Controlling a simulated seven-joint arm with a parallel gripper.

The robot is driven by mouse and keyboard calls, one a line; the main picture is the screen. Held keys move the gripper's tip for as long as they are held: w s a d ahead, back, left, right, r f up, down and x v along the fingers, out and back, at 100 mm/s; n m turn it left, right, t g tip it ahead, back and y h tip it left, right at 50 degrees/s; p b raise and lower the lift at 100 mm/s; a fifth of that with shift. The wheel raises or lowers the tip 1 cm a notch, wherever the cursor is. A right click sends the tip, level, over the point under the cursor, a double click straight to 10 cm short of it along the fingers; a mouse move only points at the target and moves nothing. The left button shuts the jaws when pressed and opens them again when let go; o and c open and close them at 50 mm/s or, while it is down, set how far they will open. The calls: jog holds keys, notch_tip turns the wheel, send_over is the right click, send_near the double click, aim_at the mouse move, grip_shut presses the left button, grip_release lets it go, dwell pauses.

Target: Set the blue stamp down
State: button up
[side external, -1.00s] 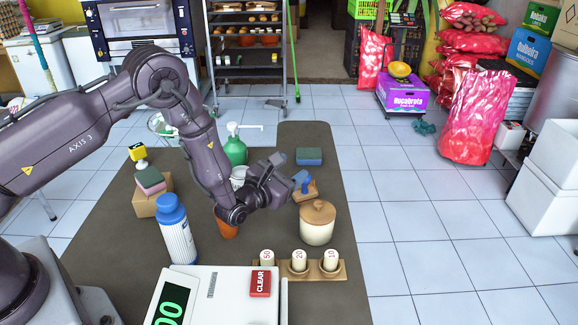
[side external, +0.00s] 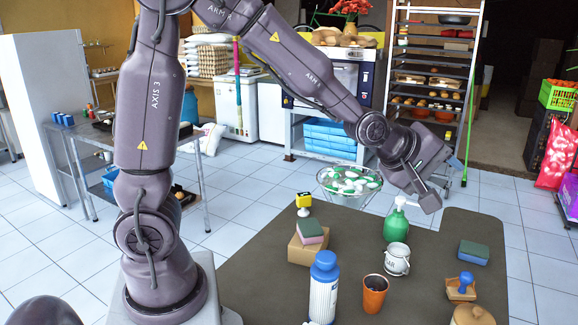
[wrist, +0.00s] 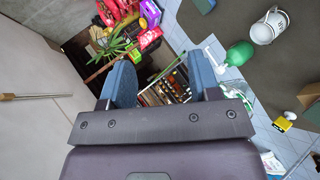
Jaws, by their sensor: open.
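The blue stamp (side external: 466,279) stands on a small wooden block or holder (side external: 461,293) at the right of the dark work table in the side view. Nothing grips it. My gripper (side external: 443,184) is raised above the far part of the table, up and to the left of the stamp and well apart from it. In the wrist view its blue-padded fingers (wrist: 162,88) are spread with nothing between them. The stamp does not show in the wrist view.
A green pump bottle (side external: 397,224) and a white mug (side external: 396,260) stand below my gripper. A brown cup (side external: 375,293), a blue-capped bottle (side external: 323,290), a sponge on a box (side external: 309,243) and a blue-green sponge (side external: 473,252) stand around. A lidded pot (side external: 472,316) is near the stamp.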

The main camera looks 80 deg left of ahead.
jog(key=s+r+m+g, duration=0.2)
jog(key=s+m, duration=0.6)
jog(key=s, duration=0.4)
jog(key=s+a+r+m+g, duration=0.1)
jog(key=s+m+g, duration=0.2)
jog(key=s+m, duration=0.5)
jog(key=s, duration=0.5)
jog(key=shift+r+g, duration=0.4)
jog(key=shift+s+a, duration=0.1)
